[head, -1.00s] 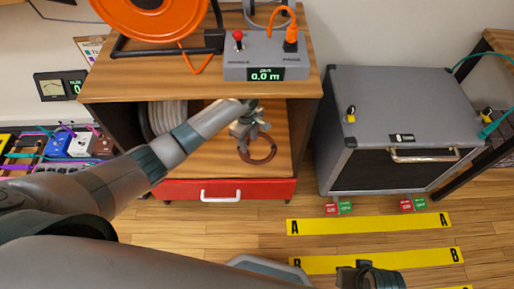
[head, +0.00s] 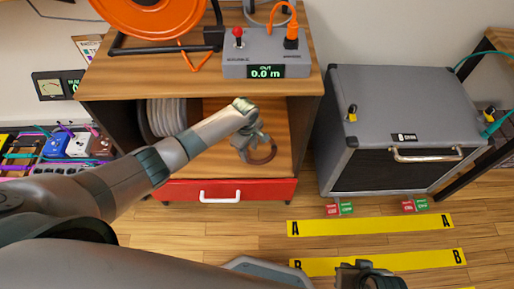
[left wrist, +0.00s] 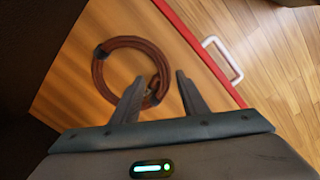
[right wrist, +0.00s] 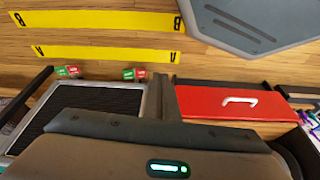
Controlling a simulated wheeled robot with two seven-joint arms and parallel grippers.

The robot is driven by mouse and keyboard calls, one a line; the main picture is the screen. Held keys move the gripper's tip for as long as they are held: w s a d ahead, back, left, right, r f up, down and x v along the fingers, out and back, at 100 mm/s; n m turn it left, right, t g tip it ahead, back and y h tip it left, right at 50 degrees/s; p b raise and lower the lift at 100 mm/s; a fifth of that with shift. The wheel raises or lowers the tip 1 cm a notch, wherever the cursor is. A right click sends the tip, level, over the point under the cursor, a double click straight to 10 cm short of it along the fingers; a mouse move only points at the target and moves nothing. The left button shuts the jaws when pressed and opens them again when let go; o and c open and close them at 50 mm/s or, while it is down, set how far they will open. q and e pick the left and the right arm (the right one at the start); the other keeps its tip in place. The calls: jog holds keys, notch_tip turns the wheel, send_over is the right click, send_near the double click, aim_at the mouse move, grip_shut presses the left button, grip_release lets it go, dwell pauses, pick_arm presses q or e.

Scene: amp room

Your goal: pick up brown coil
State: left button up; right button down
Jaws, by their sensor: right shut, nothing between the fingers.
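The brown coil (head: 264,156) lies on the wooden shelf of the cabinet, above the red drawer. In the head view my left gripper (head: 250,145) reaches into the shelf and hides the coil's left part. In the left wrist view the coil (left wrist: 97,72) lies flat as a ring with a dark tie. My left gripper (left wrist: 160,78) is open there, its fingers on either side of the coil's near-right rim; I cannot tell whether they touch it. My right gripper (right wrist: 162,92) is shut and empty, away from the coil; it shows at the bottom of the head view (head: 362,270).
A grey cable roll (head: 166,117) stands on the shelf's left side. The red drawer (head: 250,190) is below, with a white handle. A grey meter box (head: 240,66) and orange reel (head: 155,15) sit on top. A grey amp (head: 400,125) stands right, beyond a floor gap.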

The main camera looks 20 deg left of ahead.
pick_arm(q)
jog(key=f, duration=0.2)
jog(key=f+b, duration=0.1)
jog(key=shift+s+a+f, duration=0.15)
jog(key=shift+a+f, duration=0.1)
jog(key=shift+a, duration=0.05)
jog(key=shift+f, duration=0.55)
pick_arm(e)
jog(key=shift+w+a+t+y, duration=0.2)
jog(key=shift+w+a+t, duration=0.1)
jog(key=shift+a, duration=0.25)
jog(key=shift+w+a+t+y, duration=0.2)
jog(key=shift+a+t, duration=0.1)
jog(key=shift+a, duration=0.2)
pick_arm(q)
jog(key=shift+c, duration=0.4)
grip_shut()
pick_arm(e)
jog(key=shift+w+d, duration=0.15)
jog(key=shift+w, duration=0.15)
